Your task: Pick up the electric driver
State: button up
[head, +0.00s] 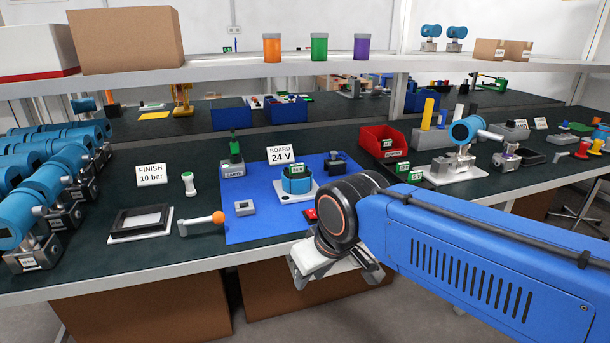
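I cannot tell for certain which object is the electric driver. A green and black upright tool (234,146) stands in a grey labelled block at the back left of the blue mat (255,222), and a small white and green upright piece (189,184) stands left of the mat. My gripper (335,270) is at the front edge of the bench, in front of the mat and apart from both. My dark wrist joint hides part of it, so its opening is unclear. I see nothing held in it.
Blue transmitters (35,205) crowd the left end. A shelf (230,72) hangs above the bench. A red bin (385,143) stands right of the mat.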

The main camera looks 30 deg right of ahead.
aim_at(428, 112)
jog(key=z, duration=1.6)
jog(key=l+u, duration=0.1)
